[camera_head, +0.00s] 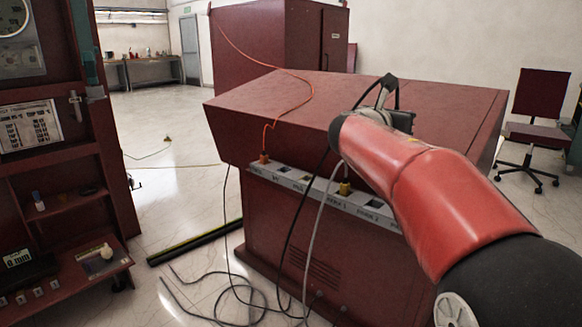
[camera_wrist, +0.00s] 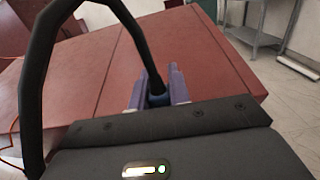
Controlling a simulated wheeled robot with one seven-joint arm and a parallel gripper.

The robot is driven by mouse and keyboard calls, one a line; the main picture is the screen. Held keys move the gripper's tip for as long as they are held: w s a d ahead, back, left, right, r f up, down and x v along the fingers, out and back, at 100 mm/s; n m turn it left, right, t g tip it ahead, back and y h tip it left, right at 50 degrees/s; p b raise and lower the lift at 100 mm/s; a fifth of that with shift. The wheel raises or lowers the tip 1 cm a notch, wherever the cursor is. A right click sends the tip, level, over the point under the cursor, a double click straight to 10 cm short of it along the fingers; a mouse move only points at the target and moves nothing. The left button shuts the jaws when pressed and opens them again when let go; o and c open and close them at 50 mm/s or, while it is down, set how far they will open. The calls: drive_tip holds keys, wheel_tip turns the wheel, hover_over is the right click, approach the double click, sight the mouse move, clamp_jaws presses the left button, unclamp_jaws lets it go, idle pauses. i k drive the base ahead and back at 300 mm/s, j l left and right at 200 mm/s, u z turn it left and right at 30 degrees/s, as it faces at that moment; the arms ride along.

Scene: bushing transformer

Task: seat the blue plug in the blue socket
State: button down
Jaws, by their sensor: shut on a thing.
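The blue plug (camera_wrist: 157,98) shows in the wrist view between the fingers of my gripper (camera_wrist: 157,84), with a thick black cable arching from it to the left. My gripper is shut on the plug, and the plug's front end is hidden. In the head view my red arm covers most of my gripper, and the black cable loop (camera_head: 383,92) rises above the red cabinet's top. The grey socket strip (camera_head: 295,180) runs along the cabinet's front edge, below and left of my gripper. I cannot pick out the blue socket; my arm hides the strip's right end.
An orange-cabled plug (camera_head: 263,158) and a yellow plug (camera_head: 345,188) sit in the strip. The red cabinet (camera_head: 270,108) fills the middle. Loose cables (camera_head: 235,292) lie on the floor. A shelf unit (camera_head: 70,200) stands left; a chair (camera_head: 537,125) stands right.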

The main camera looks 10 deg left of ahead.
sight(363, 206)
drive_tip(key=i+j, duration=0.15)
drive_tip(key=j, duration=0.2)
drive_tip(key=i+j, duration=0.35)
drive_tip(key=j, duration=0.3)
drive_tip(key=i+j, duration=0.2)
drive_tip(key=j, duration=0.1)
